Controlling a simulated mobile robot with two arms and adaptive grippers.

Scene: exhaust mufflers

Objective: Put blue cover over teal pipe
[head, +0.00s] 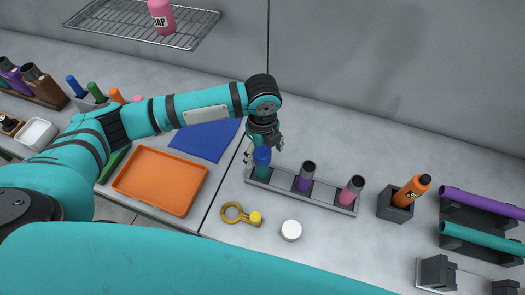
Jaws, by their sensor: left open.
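The teal pipe (261,172) stands upright in the left end of a grey rack (284,187). The blue cover (262,155) is at the top of the teal pipe, directly above it; I cannot tell how far down it sits. My left gripper (262,146) points down at the blue cover with its fingers open around or just beside it. The gripper hides part of the cover's top. My right gripper is not in view.
A purple pipe (304,178) and a pink pipe (350,191) stand in the same rack. In front lie a yellow ring tool (233,212) and a white round cap (291,230). An orange tray (160,180) and blue mat (206,139) lie left. An orange bottle (411,191) stands right.

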